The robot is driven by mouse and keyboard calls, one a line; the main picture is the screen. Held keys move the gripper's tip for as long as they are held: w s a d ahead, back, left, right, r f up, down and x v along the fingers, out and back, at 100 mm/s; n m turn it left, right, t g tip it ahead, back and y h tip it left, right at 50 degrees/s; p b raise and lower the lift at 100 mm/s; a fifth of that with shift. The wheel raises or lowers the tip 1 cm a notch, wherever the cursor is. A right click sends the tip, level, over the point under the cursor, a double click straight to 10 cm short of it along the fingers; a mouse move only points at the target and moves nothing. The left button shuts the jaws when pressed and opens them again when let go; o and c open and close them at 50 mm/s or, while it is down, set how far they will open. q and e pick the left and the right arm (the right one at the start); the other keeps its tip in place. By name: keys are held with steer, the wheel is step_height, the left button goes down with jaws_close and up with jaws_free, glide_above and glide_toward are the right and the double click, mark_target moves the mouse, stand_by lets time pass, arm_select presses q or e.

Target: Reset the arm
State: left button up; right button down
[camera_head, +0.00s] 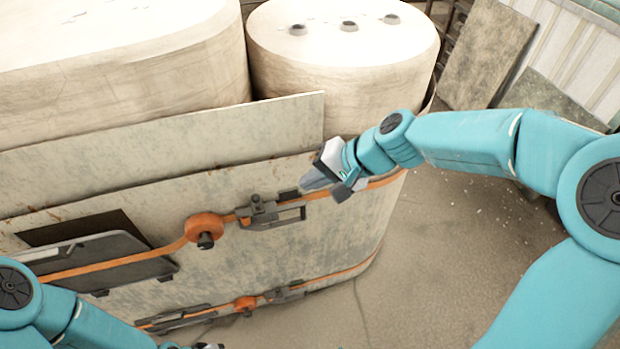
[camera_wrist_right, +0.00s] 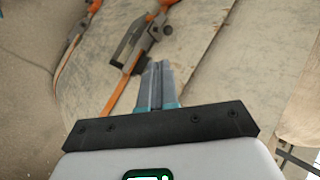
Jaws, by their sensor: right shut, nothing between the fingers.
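My right arm (camera_head: 460,140) reaches in from the right in the head view. My right gripper (camera_head: 318,181) is shut and empty, close in front of the large container's (camera_head: 330,225) upper orange strap. In the right wrist view its shut fingers (camera_wrist_right: 157,88) point toward a grey buckle on that strap; I cannot tell whether they touch it. My left arm (camera_head: 75,325) shows at the lower left. Only a small dark part of my left gripper (camera_head: 208,346) shows at the bottom edge, and its jaws are cut off.
The container has an orange strap with a round knob (camera_head: 204,227) and a grey buckle (camera_head: 268,212). A dark opening with a hinged flap (camera_head: 95,260) is at its left. Concrete floor (camera_head: 450,240) is clear to the right. Flat panels (camera_head: 487,50) lean behind.

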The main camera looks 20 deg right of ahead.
steer(key=shift+f, duration=0.1)
steer(key=s+f+n+g+h+p, duration=0.1)
steer(key=s+f, duration=0.2)
steer(key=f, duration=0.6)
steer(key=s+f+n+g+h, duration=0.1)
steer(key=s+f+g+h, duration=0.15)
steer(key=f, duration=0.55)
steer(key=s+a+f+n+g+p, duration=0.1)
steer(key=s+a+f+n, duration=0.2)
steer(key=s+f, duration=0.9)
steer(key=shift+s+a+f+n, duration=0.2)
steer(key=shift+s+a+n, duration=0.1)
steer(key=shift+s+a, duration=0.55)
